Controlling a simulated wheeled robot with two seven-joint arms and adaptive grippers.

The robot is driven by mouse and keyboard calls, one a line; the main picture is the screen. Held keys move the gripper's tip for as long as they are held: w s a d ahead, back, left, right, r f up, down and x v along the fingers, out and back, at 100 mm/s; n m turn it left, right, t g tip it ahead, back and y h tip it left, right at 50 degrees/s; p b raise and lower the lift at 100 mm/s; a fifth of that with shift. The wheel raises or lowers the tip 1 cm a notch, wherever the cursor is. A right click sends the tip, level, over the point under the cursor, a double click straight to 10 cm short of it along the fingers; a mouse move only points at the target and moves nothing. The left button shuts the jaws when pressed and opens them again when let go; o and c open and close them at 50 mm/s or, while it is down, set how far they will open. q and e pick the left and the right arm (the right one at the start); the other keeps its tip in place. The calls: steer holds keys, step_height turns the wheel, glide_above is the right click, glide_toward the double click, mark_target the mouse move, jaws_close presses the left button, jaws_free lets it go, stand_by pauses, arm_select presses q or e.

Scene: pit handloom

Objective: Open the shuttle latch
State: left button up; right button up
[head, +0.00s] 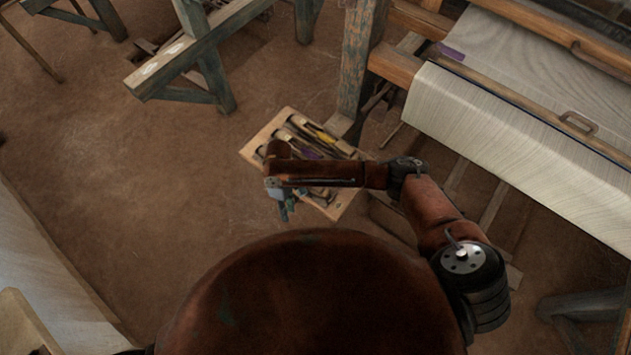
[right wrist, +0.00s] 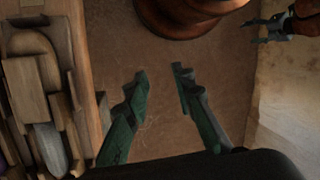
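My right gripper (head: 283,208) hangs over the front left part of a wooden tray (head: 258,147). In the right wrist view my right gripper (right wrist: 160,72) has its two green fingers apart, with bare floor between them. The tray (right wrist: 88,70) shows there at the left, beside the fingers and not between them. It holds long wooden, shuttle-like pieces (right wrist: 33,88). In the head view some pieces carry yellow and purple parts; my forearm hides others. I cannot make out a latch. My left gripper (right wrist: 266,30) shows at the top right of the right wrist view, fingers apart and empty.
The loom with pale cloth (head: 510,140) stands at the right, its blue-grey post (head: 358,60) just behind the tray. A wooden bench (head: 190,60) stands at the back left. Earth floor left of the tray (head: 130,170) is clear. A pale surface (head: 45,265) borders the lower left.

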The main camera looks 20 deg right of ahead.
steer(key=w+d+r+m+h, duration=0.1)
steer(key=w+d+r, duration=0.1)
steer(key=w+d, duration=0.1)
steer(key=w+d+r+m+h, duration=0.1)
steer(key=w+d+r, duration=0.1)
steer(key=w+d, duration=0.2)
steer(key=w+d+r+h, duration=0.1)
steer(key=w+d+r, duration=0.1)
steer(key=w+d, duration=0.1)
steer(key=shift+w+d+r+m, duration=0.25)
steer(key=shift+w+d+m, duration=0.05)
steer(key=shift+w+m, duration=0.1)
steer(key=x, duration=0.7)
steer(key=shift+s+d+f, duration=0.1)
steer(key=shift+s+f, duration=0.05)
steer(key=shift+f, duration=0.05)
jaws_close()
